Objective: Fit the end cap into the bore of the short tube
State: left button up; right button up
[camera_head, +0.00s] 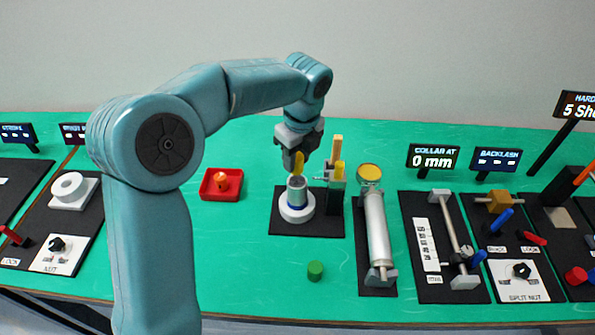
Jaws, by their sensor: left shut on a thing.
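My left gripper (297,158) is shut on a narrow yellow piece (298,165), which I take to be the end cap. Its lower end is at or just above the top of the short tube. I cannot tell whether it is in the bore. The short tube (297,190) is grey with a blue band low down and stands upright in a white round holder (296,211). The gripper is right above the tube, and the fingers hide part of the yellow piece. My right gripper is not in view.
A black fixture with yellow posts (337,172) stands close to the right of the tube. A red tray (206,194) with an orange part is at the left. A long silver cylinder (377,228) and other stations fill the right.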

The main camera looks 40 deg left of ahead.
aim_at(297, 172)
pick_arm(q)
jog(key=shift+d+f, duration=0.1)
jog(key=shift+f, duration=0.35)
notch_tip(297, 172, down, 4)
jog(key=shift+r, duration=0.25)
jog(key=shift+w+f, duration=0.1)
jog(key=shift+f, duration=0.1)
jog(key=shift+f, duration=0.1)
jog(key=o, duration=1)
